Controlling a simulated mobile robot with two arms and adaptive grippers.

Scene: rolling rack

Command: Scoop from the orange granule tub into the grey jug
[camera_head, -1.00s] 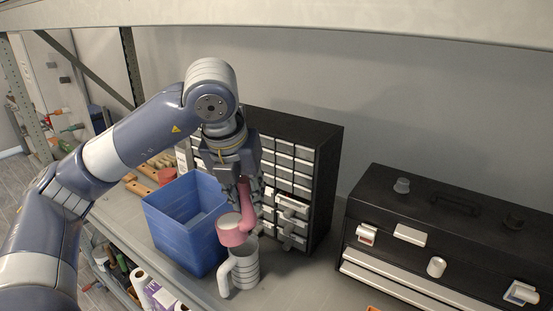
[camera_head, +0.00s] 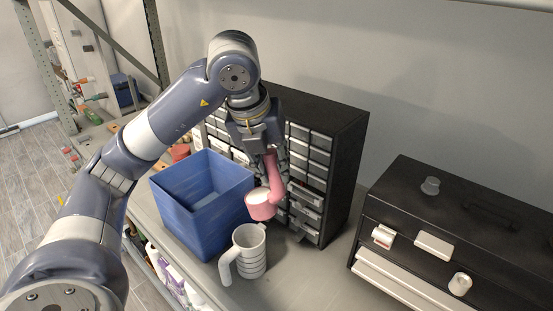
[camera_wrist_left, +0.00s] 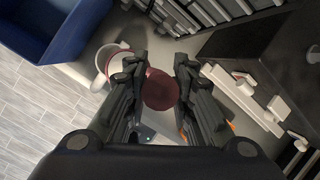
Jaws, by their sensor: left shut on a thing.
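My left gripper (camera_head: 272,158) is shut on the handle of a pink scoop (camera_head: 262,207), which hangs below the fingers. The scoop's cup holds something white. In the head view the cup shows just above and slightly right of the grey jug's rim, apart from it. The grey ribbed jug (camera_head: 252,262) stands upright on the shelf with its handle to the left. In the left wrist view the scoop's handle end (camera_wrist_left: 160,90) sits between the fingers, with the jug (camera_wrist_left: 103,62) to the left. Only an orange sliver (camera_wrist_left: 231,127) shows there, perhaps the granule tub; the tub is not in the head view.
A blue open bin (camera_head: 205,215) stands left of the jug. A black drawer cabinet (camera_head: 345,165) stands close behind the scoop, some drawers pulled out. A black toolbox (camera_head: 455,225) is at the right. Bare shelf (camera_head: 310,275) lies between jug and toolbox.

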